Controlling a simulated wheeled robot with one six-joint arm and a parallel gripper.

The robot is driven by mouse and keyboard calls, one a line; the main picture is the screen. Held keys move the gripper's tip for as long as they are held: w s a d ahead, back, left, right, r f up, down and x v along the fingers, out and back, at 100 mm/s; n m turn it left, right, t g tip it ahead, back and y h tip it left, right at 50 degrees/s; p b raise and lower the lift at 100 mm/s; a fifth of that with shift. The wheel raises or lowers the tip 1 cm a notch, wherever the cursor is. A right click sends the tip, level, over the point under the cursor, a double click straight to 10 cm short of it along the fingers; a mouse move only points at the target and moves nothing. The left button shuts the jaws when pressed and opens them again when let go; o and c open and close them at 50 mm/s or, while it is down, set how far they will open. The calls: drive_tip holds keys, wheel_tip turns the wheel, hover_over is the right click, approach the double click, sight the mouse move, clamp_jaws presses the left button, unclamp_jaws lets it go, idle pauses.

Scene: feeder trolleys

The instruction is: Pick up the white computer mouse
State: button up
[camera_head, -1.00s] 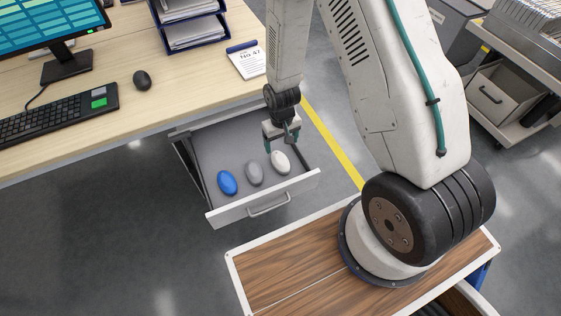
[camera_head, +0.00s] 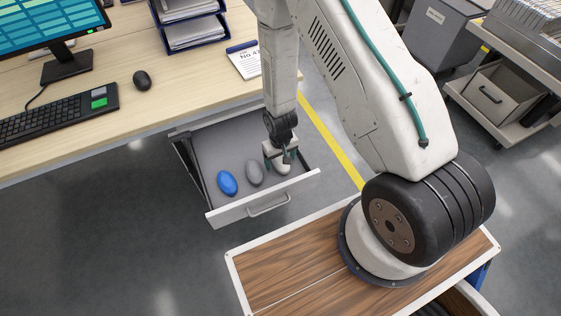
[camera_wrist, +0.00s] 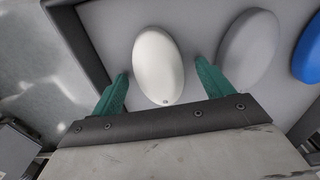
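The white computer mouse (camera_wrist: 158,62) lies in the open drawer (camera_head: 222,140), at the right end of a row of three mice. It is partly hidden by my gripper in the head view (camera_head: 282,169). My gripper (camera_wrist: 160,90) is open, with its green fingers on either side of the near part of the white mouse. A gap shows between the mouse and each finger. The right finger sits between the white mouse and the grey mouse (camera_wrist: 248,48).
The grey mouse also shows in the head view (camera_head: 254,172), beside a blue mouse (camera_head: 228,183). The drawer's front wall (camera_head: 262,200) and side walls stand close around. The desk (camera_head: 190,95) overhangs the drawer's back and holds a black mouse (camera_head: 142,80) and keyboard (camera_head: 55,115).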

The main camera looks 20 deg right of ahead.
drive_tip(key=c, duration=1)
drive_tip(key=shift+o, duration=0.2)
drive_tip(key=shift+r, duration=0.1)
